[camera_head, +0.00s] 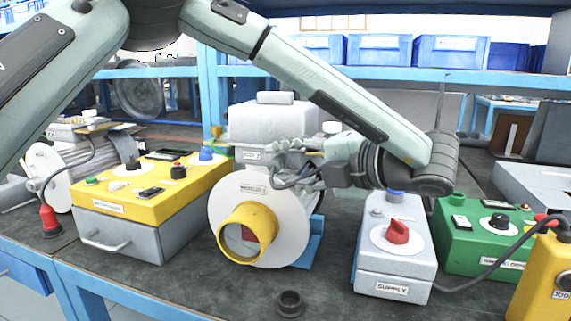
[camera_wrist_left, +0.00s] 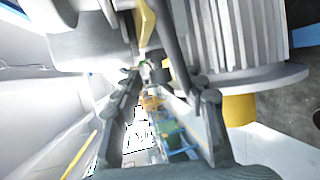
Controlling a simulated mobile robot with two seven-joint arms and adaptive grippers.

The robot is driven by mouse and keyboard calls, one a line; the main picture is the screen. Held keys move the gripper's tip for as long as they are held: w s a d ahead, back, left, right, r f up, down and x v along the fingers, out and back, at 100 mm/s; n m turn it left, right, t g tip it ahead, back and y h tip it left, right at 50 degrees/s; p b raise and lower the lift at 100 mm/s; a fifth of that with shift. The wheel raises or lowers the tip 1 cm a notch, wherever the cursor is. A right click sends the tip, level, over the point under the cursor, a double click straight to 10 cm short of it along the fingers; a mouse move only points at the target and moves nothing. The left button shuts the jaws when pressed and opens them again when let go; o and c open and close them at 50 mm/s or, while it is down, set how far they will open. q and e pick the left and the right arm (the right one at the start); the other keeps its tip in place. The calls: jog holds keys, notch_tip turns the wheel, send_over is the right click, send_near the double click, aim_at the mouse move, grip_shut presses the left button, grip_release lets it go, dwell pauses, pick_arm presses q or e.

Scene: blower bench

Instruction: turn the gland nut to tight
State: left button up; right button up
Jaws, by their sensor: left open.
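The blower (camera_head: 226,192) stands mid-bench, with a white round housing, a yellow outlet ring (camera_head: 223,232) and a grey box (camera_head: 265,123) on top. My left gripper (camera_head: 283,166) reaches in from the right, across the blower just below that box. In the left wrist view, my left gripper (camera_wrist_left: 168,82) has its fingers apart, beside the ribbed grey motor body (camera_wrist_left: 255,35). A small dark piece (camera_wrist_left: 158,72) shows between the fingertips; I cannot tell whether it is the gland nut or whether they touch it. In the head view the gripper hides that side. My right gripper is out of view.
A yellow control box (camera_head: 122,207) stands left of the blower. A grey supply box (camera_head: 394,262) with a red knob and a green box (camera_head: 478,240) stand right. A black ring (camera_head: 290,303) lies on the bench in front. A blue shelf (camera_head: 400,74) runs behind.

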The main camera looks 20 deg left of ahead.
pick_arm(q)
jog(key=v, duration=0.8)
